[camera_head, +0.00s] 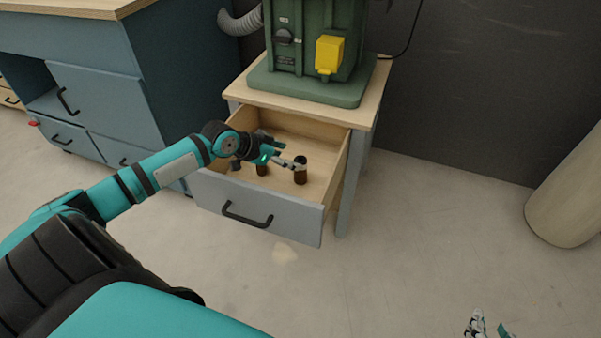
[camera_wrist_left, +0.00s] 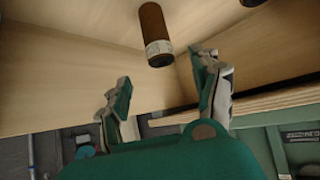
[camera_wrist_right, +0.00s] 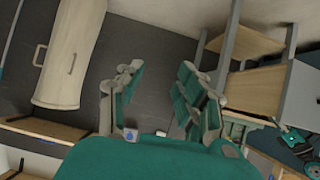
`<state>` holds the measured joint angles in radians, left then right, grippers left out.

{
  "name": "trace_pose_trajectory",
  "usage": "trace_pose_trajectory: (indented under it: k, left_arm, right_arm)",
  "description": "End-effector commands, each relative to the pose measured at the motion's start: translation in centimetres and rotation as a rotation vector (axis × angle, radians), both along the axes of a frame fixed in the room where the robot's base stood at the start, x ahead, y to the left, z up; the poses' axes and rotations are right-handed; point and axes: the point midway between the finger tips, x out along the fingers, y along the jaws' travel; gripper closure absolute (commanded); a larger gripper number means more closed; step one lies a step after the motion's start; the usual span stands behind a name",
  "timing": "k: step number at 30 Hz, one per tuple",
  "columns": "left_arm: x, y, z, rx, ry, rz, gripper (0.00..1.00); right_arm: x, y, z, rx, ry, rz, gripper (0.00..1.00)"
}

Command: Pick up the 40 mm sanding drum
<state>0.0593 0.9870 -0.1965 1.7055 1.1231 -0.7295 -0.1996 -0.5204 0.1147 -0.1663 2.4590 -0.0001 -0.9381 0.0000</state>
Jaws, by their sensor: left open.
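A brown sanding drum (camera_head: 300,171) stands upright in the open drawer (camera_head: 255,208), at its right side. A second brown drum (camera_head: 262,168) stands left of it, partly hidden by my arm. I cannot read which is the 40 mm one. My left gripper (camera_head: 287,154) is open and empty in the drawer, close to the right drum.
A green machine (camera_head: 318,60) with a yellow switch box (camera_head: 329,54) stands on the wooden cabinet top (camera_head: 355,113) above the drawer. A blue workbench (camera_head: 100,95) is at the left. A pale cylinder (camera_head: 570,195) stands at the right. The floor between is clear.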

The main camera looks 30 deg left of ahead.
Motion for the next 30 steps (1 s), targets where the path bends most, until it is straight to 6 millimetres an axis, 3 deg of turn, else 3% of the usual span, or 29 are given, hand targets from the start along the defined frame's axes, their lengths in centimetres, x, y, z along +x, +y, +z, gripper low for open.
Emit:
trace_pose_trajectory:
  k: [13, 24, 30]
  left_arm:
    - [1.8, -0.6, -1.8, 0.000, 0.000, 0.000, 0.35]
    - [4.4, -1.5, -4.0, -0.001, -0.001, 0.001, 0.35]
    - [5.0, -1.7, -4.6, 0.001, 0.001, -0.001, 0.35]
  right_arm:
    - [2.6, 1.3, 3.5, 0.055, -0.234, 0.017, 0.64]
    - [4.3, 2.7, 10.3, 0.152, -0.620, 0.040, 0.64]
    - [4.2, 3.0, 12.2, 0.177, -0.719, 0.046, 0.64]
